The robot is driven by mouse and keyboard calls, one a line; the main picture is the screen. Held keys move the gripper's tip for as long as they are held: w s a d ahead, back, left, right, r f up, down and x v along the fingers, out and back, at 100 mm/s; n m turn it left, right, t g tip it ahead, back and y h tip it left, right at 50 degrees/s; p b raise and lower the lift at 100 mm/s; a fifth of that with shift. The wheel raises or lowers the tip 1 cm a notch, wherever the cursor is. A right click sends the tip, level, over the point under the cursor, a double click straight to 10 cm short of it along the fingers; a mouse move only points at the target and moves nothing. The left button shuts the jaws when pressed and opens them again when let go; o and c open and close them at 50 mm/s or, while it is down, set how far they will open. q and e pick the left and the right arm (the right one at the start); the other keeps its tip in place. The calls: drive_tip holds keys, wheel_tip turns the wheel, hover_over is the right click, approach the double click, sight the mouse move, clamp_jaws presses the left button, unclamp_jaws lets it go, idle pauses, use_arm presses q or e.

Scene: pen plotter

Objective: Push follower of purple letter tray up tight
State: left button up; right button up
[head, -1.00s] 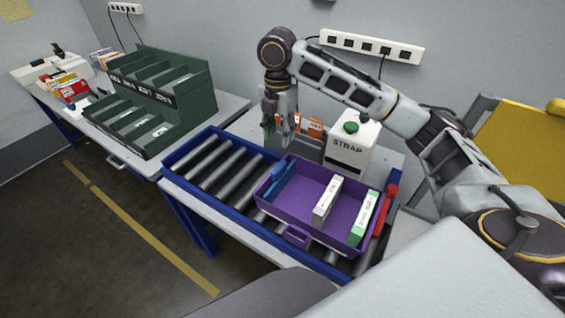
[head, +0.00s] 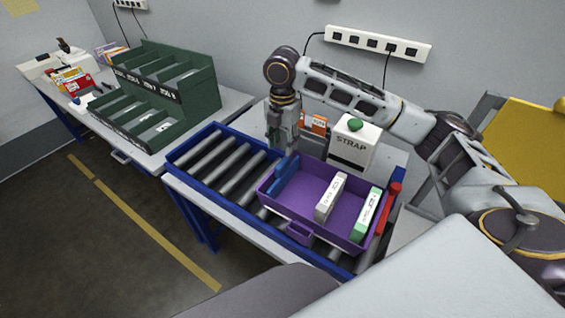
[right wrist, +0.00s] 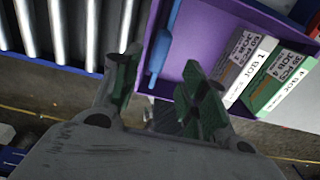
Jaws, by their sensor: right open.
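The purple letter tray (head: 308,188) sits on the roller conveyor; it also shows in the right wrist view (right wrist: 200,38). Its blue follower (head: 284,175) stands near the tray's left end and also shows in the right wrist view (right wrist: 163,45). A white letter bundle (head: 331,197) and a green-and-white bundle (head: 368,213) stand to the right. A wide bare stretch of tray floor lies between the follower and the white bundle. My right gripper (head: 285,148) is open and empty, just above and behind the follower. My left gripper is not in view.
The blue-railed roller conveyor (head: 222,128) is bare left of the tray. A white STRAP box (head: 352,146) with a green button stands behind the tray. A red bar (head: 389,205) is at its right end. A green sorting rack (head: 165,85) stands at the back left.

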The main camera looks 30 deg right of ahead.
sight(283, 162)
drive_tip(key=shift+f, duration=4.4)
drive_tip(key=c, duration=0.8)
